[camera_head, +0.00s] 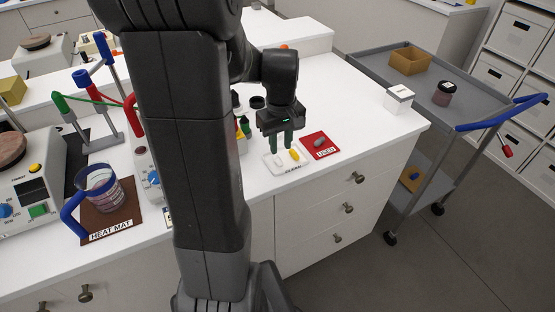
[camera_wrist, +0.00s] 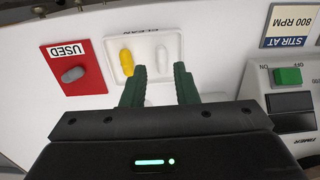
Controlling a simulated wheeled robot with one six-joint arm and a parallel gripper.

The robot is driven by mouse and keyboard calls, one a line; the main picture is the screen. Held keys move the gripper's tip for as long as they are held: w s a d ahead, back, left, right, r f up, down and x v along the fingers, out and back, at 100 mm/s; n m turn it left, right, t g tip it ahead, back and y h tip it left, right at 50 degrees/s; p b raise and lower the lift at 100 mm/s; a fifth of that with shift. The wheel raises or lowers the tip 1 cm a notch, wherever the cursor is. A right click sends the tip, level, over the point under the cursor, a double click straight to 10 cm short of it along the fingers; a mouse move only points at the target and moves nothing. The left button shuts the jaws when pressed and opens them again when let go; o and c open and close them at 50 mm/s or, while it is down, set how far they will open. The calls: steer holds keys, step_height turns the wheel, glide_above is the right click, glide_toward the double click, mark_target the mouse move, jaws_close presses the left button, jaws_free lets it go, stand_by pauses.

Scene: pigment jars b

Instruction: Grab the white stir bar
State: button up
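The white stir bar (camera_wrist: 164,60) lies on the white CLEAN tray (camera_wrist: 112,48), and its pale color blends with the tray. A yellow stir bar (camera_wrist: 127,62) lies beside it on the same tray. My gripper (camera_wrist: 160,68) is open, with its green fingers apart. In the wrist view, the white bar shows in the gap between the fingertips, and nothing is held. In the head view, my gripper (camera_head: 281,148) points down over the tray (camera_head: 304,163). I cannot tell how high the fingertips are above the bar.
A grey stir bar (camera_wrist: 73,74) lies on the red USED mat (camera_wrist: 92,80) next to the tray. A stirrer with a green switch (camera_wrist: 288,76) stands on the other side in the wrist view. A beaker (camera_head: 102,188) stands on the HEAT MAT (camera_head: 112,222). The grey cart (camera_head: 375,62) is at right.

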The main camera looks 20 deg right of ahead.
mark_target(280, 161)
steer(key=shift+w+f+p, duration=0.15)
steer(key=shift+f+p, duration=0.15)
steer(key=shift+f, duration=2.6)
steer(key=shift+c, duration=0.5)
jaws_close()
